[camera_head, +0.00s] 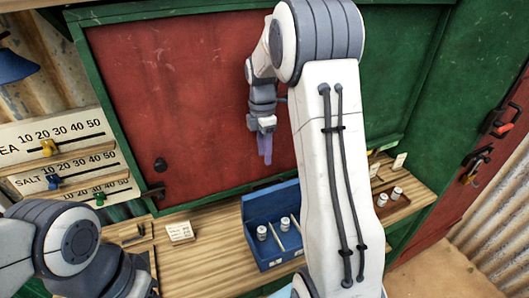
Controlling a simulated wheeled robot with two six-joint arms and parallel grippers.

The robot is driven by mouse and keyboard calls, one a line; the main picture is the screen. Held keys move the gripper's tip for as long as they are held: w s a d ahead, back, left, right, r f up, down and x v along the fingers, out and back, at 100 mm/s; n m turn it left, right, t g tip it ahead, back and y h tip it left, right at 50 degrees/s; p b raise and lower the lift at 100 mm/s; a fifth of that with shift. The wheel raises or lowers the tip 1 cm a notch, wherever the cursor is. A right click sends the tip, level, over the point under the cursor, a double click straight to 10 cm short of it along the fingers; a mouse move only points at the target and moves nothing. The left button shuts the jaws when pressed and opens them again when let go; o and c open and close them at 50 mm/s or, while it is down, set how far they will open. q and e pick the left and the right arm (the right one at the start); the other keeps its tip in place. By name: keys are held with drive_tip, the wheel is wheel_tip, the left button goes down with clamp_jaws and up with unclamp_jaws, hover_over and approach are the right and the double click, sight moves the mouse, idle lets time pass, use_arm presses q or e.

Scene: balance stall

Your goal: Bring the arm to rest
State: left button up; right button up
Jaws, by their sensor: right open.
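My right arm (335,150) rises large through the middle of the view and bends over at the top. My right gripper (264,150) hangs below its wrist, pointing down, open and with nothing seen in it. It is in front of the red board (190,110), above and apart from the blue box. My left arm (70,240) shows only in the bottom left corner. Its gripper is out of the picture.
A blue box (270,205) with white weights stands on the wooden counter (200,250), partly hidden by my right arm. A brown tray (398,210) with white weights lies right of it. A small card (180,232) and slider scales (62,145) are at left.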

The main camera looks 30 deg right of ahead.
idle(0.3)
drive_tip(key=s+a+m+b, duration=0.2)
drive_tip(key=s+a, duration=0.3)
drive_tip(key=a, duration=0.5)
drive_tip(key=s+a+m+b, duration=0.2)
drive_tip(key=s+a, duration=0.3)
drive_tip(key=a, duration=0.5)
drive_tip(key=s+a+f+m+b, duration=0.1)
drive_tip(key=s+a+f+m, duration=0.1)
drive_tip(key=s, duration=0.6)
drive_tip(key=s+a+f+m+t+b, duration=0.1)
drive_tip(key=s+a+f+m, duration=0.1)
drive_tip(key=s, duration=0.6)
drive_tip(key=shift+s+a+f+m+y, duration=0.15)
drive_tip(key=shift+s+a+m+y, duration=0.2)
drive_tip(key=shift+a+m, duration=0.6)
